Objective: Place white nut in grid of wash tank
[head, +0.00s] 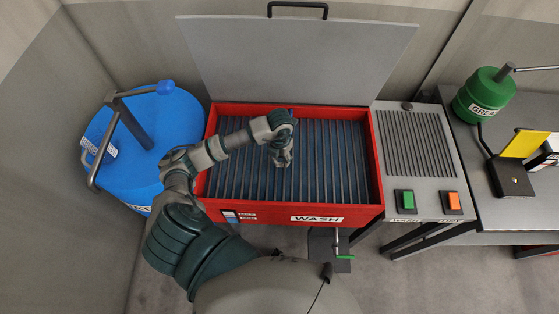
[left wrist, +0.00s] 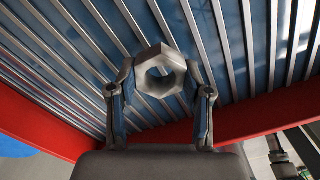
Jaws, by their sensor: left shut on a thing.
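The red wash tank (head: 290,212) stands open in front of me, labelled WASH, with its grey lid (head: 300,55) raised at the back. A grid of metal bars (head: 335,160) spans the tank over a blue interior. My left gripper (head: 283,160) is over the middle of the grid. In the left wrist view my left gripper (left wrist: 160,90) is shut on a light grey hex nut (left wrist: 148,62), with one finger on each side. The bars (left wrist: 205,45) show behind the nut; I cannot tell how far apart they are. In the head view the nut is not clear. My right gripper does not show.
A blue drum (head: 185,120) with a pump stands left of the tank. To the right is a grey panel with a green button (head: 405,198) and an orange button (head: 453,201). A green grease canister (head: 484,95) and a yellow plate (head: 522,144) are on the right bench.

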